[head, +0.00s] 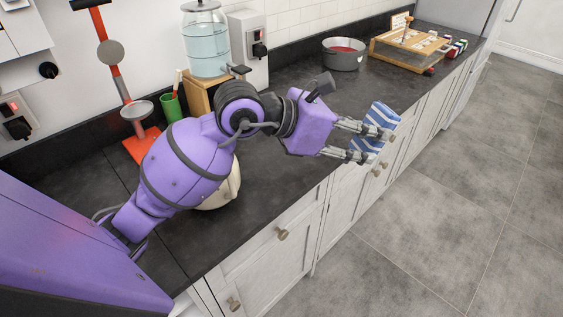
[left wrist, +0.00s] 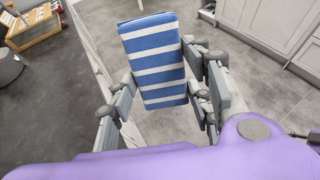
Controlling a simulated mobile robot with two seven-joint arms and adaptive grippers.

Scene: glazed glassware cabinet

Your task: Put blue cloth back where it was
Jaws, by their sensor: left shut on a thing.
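The blue cloth (head: 377,128) has white stripes and hangs folded between the fingers of my left gripper (head: 364,143). In the head view it is just past the counter's front edge, over the cabinet fronts. In the left wrist view the cloth (left wrist: 158,60) stands out between the two fingers of the left gripper (left wrist: 162,98), with grey floor behind it. The left gripper is shut on the cloth. My right gripper is not in view.
The dark counter (head: 300,110) is clear near its middle front edge. A grey pot (head: 343,58) with red contents and a wooden box (head: 408,52) stand farther back. A water dispenser (head: 205,45), green cup (head: 172,107) and red stand (head: 138,140) are along the wall.

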